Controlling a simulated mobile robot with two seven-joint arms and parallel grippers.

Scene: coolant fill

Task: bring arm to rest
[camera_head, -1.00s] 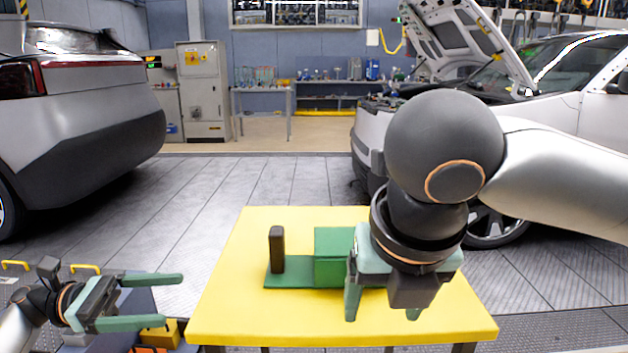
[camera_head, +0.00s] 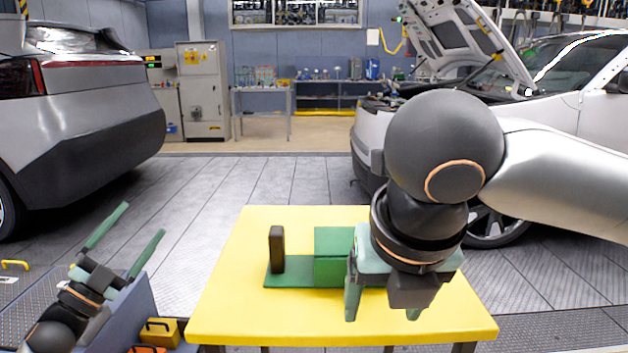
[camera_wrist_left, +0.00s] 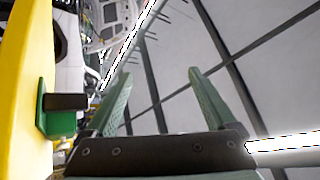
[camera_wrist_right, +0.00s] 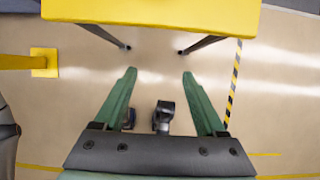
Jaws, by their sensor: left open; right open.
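My left gripper (camera_head: 145,229) is open and empty at the lower left of the head view, left of the yellow table, with its fingers pointing up and to the right. Its two green fingers also show apart in the left wrist view (camera_wrist_left: 160,85). My right gripper (camera_head: 382,315) hangs over the right part of the table with its fingers pointing down. In the right wrist view its fingers (camera_wrist_right: 158,75) are apart with nothing between them.
The yellow table (camera_head: 250,325) carries a green fixture (camera_head: 332,270) with a dark upright block (camera_head: 277,250). A yellow-handled box (camera_head: 160,331) lies at the lower left. A grey car (camera_head: 90,110) stands left and a white car with open hood (camera_head: 560,90) right.

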